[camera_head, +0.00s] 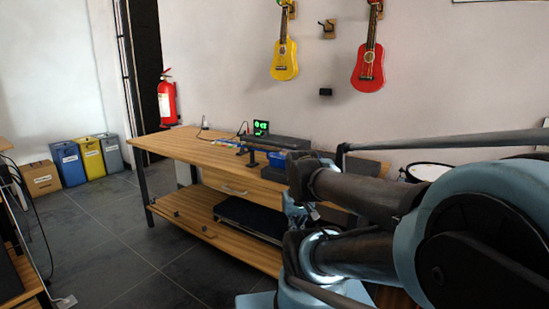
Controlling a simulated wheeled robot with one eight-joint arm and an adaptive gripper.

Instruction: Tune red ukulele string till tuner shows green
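A red ukulele (369,66) hangs upright on the wall at upper right; its top is cut off by the frame edge. Its strings and pegs are too small to make out. A small dark device with a lit green display (261,128), perhaps the tuner, stands on the wooden workbench (190,146); its reading is not legible. My arm fills the lower right, in front of the bench's right end and well below the red ukulele. I cannot make out my gripper or its fingers.
A yellow ukulele (285,59) hangs left of the red one. An empty wall hook (328,27) and a small black box (325,92) are between them. A drum (428,171) stands behind my arm. A fire extinguisher (167,100) hangs left.

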